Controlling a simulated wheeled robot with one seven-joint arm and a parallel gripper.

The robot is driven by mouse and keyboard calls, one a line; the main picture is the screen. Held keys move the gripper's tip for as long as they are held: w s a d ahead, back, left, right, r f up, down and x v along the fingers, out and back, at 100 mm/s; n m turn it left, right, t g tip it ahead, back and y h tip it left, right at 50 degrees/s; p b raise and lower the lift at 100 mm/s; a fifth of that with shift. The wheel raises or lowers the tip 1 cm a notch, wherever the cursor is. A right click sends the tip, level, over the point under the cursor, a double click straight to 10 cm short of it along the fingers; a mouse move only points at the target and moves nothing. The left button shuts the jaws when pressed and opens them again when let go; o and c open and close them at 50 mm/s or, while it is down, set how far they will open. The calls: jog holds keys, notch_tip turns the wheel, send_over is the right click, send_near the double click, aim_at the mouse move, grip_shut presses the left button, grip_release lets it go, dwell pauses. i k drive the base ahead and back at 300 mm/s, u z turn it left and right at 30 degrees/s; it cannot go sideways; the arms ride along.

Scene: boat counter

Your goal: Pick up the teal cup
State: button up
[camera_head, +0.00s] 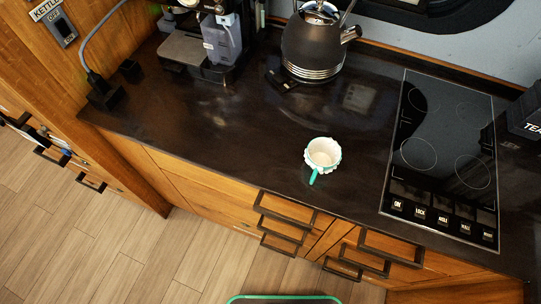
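The teal cup (324,154) stands upright on the dark counter, right of centre in the head view and close to the counter's front edge. It looks white and scalloped around the rim, with a pale, empty-looking inside. Its teal handle (314,177) points toward the front edge. My gripper is not in view, so its opening and its place relative to the cup do not show.
A black kettle (312,45) stands behind the cup, and a coffee machine (207,42) is at the back left. A black cooktop (446,150) lies to the right. The dark counter (230,130) is clear around the cup. Drawer handles (283,212) protrude below the front edge.

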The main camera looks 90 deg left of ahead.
aim_at(323, 154)
jog(key=u, duration=2.85)
jog(key=k, duration=0.3)
jog(key=z, duration=0.05)
